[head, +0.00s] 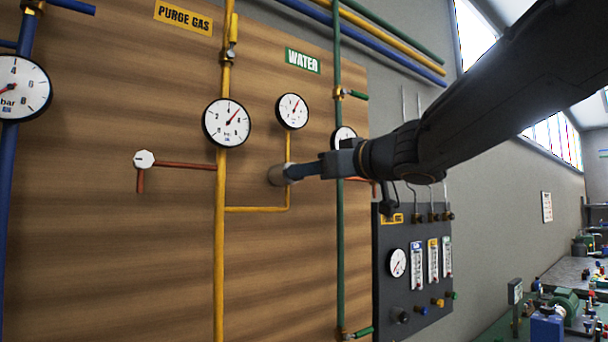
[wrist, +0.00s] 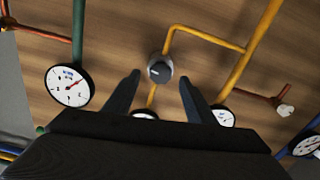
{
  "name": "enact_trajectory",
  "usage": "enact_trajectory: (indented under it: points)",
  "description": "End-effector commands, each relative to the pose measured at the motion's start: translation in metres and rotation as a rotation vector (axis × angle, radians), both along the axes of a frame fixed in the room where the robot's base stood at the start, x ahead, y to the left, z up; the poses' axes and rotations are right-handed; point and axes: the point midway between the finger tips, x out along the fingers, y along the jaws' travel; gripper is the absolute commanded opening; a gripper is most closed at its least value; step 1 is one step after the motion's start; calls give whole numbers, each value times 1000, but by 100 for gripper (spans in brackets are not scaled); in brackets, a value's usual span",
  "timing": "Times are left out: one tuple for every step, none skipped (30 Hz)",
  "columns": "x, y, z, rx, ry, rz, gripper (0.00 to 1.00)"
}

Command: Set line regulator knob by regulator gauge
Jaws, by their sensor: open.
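The grey round regulator knob (head: 275,176) sits on the yellow line on the wooden panel, partly hidden by my gripper. In the wrist view the knob (wrist: 159,68) lies between and just beyond my open fingertips, with gaps on both sides. My gripper (head: 291,172) reaches in from the right, holding nothing; in the wrist view its fingers (wrist: 160,77) are spread. The small white gauge (head: 291,111) above the knob joins the same yellow pipe; its red needle points up and slightly right. In the wrist view this gauge (wrist: 145,115) is mostly hidden by my gripper.
A larger gauge (head: 226,122) is on the yellow pipe to the left, with a red pipe and white valve (head: 144,159) beyond. The green pipe (head: 338,250) and its gauge (head: 343,134) are close behind my gripper. A dark panel (head: 413,270) hangs at right.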

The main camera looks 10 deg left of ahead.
Motion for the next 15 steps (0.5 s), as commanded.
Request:
enact_trajectory:
  points:
    - [-6, -8, 0, 0, -2, -2, 50]
    - [-9, -12, 0, 1, -2, -2, 50]
    - [-13, -16, 0, 1, -1, -3, 50]
    - [-15, -19, 0, 0, -1, -2, 50]
    - [-18, -22, 0, 0, -2, -2, 50]
    - [-21, -25, 0, 0, -2, -2, 50]
    - [-22, -28, 0, 1, -1, -1, 50]
    - [-24, -29, 0, 1, -1, -1, 50]
    - [-26, -31, 0, 1, -1, -1, 50]
    - [-27, -32, 0, 0, 0, -1, 50]
    - [-28, -33, -1, 0, 0, 0, 50]
    - [-28, -33, -1, -1, 1, 0, 50]
    - [-28, -33, -1, -1, 1, 0, 50]
    - [-28, -33, -1, -1, 1, 0, 50]
    - [-28, -33, -1, -1, 1, 0, 50]
